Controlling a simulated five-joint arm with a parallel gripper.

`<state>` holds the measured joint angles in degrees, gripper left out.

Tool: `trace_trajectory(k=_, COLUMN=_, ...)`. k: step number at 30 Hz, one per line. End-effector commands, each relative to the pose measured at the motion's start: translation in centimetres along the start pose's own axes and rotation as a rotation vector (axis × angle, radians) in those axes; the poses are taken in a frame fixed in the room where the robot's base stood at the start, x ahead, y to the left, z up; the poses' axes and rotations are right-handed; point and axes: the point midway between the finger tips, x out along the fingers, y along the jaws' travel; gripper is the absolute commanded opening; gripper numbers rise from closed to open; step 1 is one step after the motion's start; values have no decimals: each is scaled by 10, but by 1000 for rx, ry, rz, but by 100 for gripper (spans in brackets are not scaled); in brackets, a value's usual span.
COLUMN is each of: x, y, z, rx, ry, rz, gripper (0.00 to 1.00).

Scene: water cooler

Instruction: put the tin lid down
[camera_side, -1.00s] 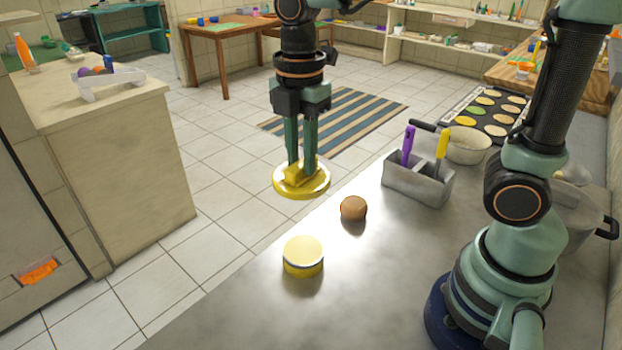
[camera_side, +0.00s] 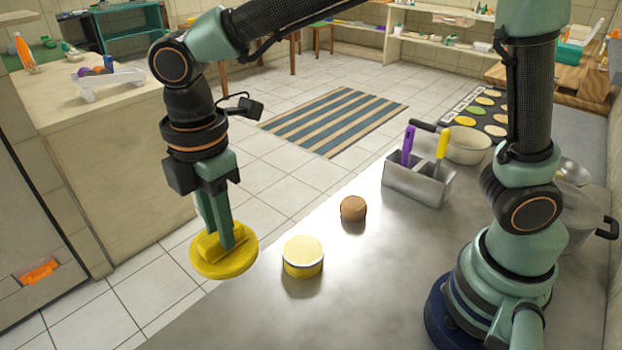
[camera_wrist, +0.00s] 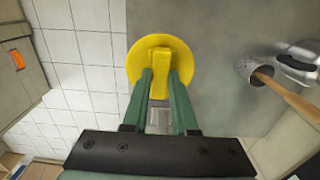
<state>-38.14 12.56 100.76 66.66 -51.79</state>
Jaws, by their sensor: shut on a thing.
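The tin lid (camera_side: 235,266) is a yellow disc with a raised bar across its top. My gripper (camera_side: 222,242) is shut on that bar, and the lid hangs level or slightly tilted. In the wrist view the lid (camera_wrist: 138,62) sits between my fingertips (camera_wrist: 160,72) and overlaps the counter's edge, with tiles on its left. A round yellow tin (camera_side: 303,258) with a paler top stands on the counter, to the right of the lid in the side view. The lid appears clear of the tin; its height above the counter is hard to tell.
The grey counter (camera_side: 330,310) has free room in front of the tin. A brown round object (camera_side: 353,208) lies behind the tin. A metal holder (camera_side: 417,184) with purple and yellow handles stands further back, near a pale bowl (camera_side: 467,146). A wooden handle (camera_wrist: 290,95) shows in the wrist view.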

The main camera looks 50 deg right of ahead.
Motion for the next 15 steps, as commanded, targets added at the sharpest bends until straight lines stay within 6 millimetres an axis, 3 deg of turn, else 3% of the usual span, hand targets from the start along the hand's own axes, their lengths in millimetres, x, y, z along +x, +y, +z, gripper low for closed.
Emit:
trace_trajectory(k=9, x=81, y=-1, z=2, rx=-1, ry=-5, rz=-6, gripper=0)
trace_trajectory(k=15, x=121, y=-1, z=2, rx=-1, ry=-3, rz=-4, gripper=0)
